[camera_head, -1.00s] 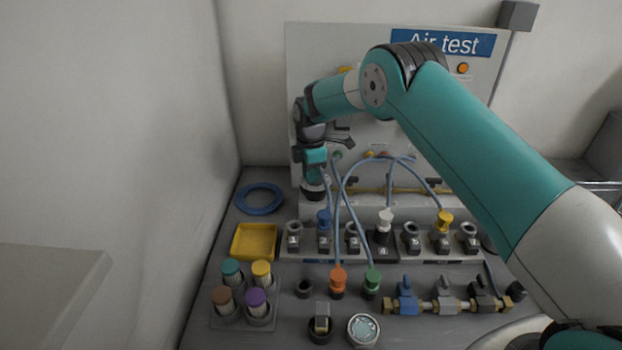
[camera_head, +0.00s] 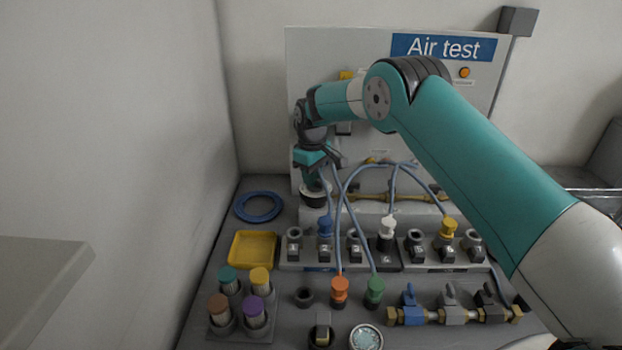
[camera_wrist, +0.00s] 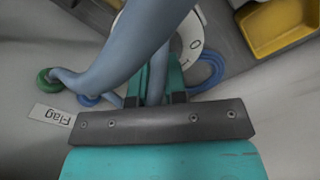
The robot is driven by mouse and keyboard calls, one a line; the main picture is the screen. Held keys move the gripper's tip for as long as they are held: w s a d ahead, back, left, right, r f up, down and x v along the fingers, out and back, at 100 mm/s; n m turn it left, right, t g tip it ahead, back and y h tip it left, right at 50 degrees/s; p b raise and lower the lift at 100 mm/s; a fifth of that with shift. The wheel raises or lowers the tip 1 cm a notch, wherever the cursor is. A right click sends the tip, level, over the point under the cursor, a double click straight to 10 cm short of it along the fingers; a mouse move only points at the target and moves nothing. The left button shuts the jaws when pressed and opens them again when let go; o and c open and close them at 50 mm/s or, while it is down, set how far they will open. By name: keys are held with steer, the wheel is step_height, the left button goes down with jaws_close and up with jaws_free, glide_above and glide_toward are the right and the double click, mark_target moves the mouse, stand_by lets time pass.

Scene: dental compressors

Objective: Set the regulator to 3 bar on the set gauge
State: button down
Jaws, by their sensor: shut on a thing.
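My gripper (camera_head: 314,183) points down at the back left of the bench, in front of the white panel. It is shut on the regulator knob, whose black and white round body (camera_head: 314,198) shows just below the fingers. In the wrist view, my gripper (camera_wrist: 157,88) reaches down over a white round dial (camera_wrist: 192,42) with dark marks. No gauge pointer can be read. A round gauge with a pale teal face (camera_head: 366,338) lies at the front of the bench.
Blue hoses (camera_head: 345,195) arch close to the right of my gripper. A blue hose coil (camera_head: 258,207) and a yellow tray (camera_head: 253,250) are at left. Numbered couplings (camera_head: 387,240), several coloured-cap cylinders (camera_head: 228,282) and a valve row (camera_head: 450,304) fill the front.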

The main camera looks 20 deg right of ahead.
steer(key=m, duration=0.6)
steer(key=shift+w+d+r+m, duration=0.1)
steer(key=shift+w+d+m, duration=0.1)
steer(key=shift+d+m, duration=0.15)
stand_by(0.5)
steer(key=c, duration=1.2)
jaws_free()
steer(key=shift+o, duration=0.2)
step_height(320, 180, up, 17)
steer(key=b, duration=0.1)
steer(key=shift+r+b, duration=0.2)
steer(key=shift+b, duration=0.2)
steer(key=shift+s, duration=0.1)
